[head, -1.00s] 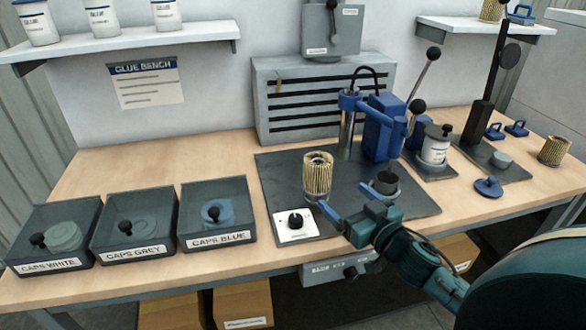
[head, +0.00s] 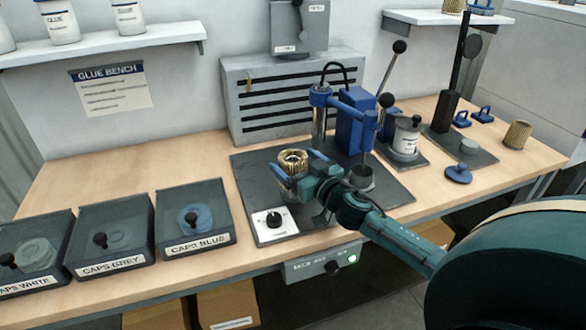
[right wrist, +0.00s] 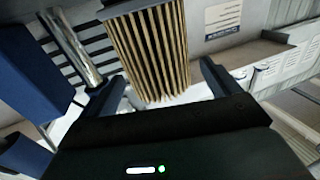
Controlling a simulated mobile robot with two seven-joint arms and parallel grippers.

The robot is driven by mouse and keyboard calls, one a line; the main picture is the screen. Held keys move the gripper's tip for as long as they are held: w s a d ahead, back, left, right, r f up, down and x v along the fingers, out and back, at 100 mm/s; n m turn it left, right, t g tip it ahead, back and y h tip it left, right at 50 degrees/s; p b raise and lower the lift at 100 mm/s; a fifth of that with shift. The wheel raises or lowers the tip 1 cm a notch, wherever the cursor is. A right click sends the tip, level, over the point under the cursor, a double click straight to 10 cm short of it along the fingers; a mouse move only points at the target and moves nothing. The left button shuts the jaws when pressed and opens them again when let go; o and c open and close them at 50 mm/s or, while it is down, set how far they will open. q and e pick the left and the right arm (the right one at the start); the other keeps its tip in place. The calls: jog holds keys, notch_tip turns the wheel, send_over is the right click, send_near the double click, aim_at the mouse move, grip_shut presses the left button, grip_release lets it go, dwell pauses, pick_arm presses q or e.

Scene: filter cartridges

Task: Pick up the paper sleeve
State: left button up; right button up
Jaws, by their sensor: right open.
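The paper sleeve (head: 293,160), tan and pleated, stands upright on the dark plate of the glue press. My right gripper (head: 300,166) is open at the sleeve, with one blue finger on either side of it. In the right wrist view the sleeve (right wrist: 150,50) shows large between the two open fingers, with a gap visible beside it on the right. The right gripper hides the sleeve's lower part in the head view. Whether a finger touches it I cannot tell. My left gripper is not in view.
The blue press (head: 355,120) stands close behind the gripper, with a dark round cup (head: 362,178) below it. Cap bins (head: 195,215) stand at left. Another pleated sleeve (head: 517,135) stands at far right.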

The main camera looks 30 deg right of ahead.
aim_at(288, 155)
jog(key=shift+w, duration=1.75)
jog(key=shift+c, duration=0.5)
jog(key=c, duration=1)
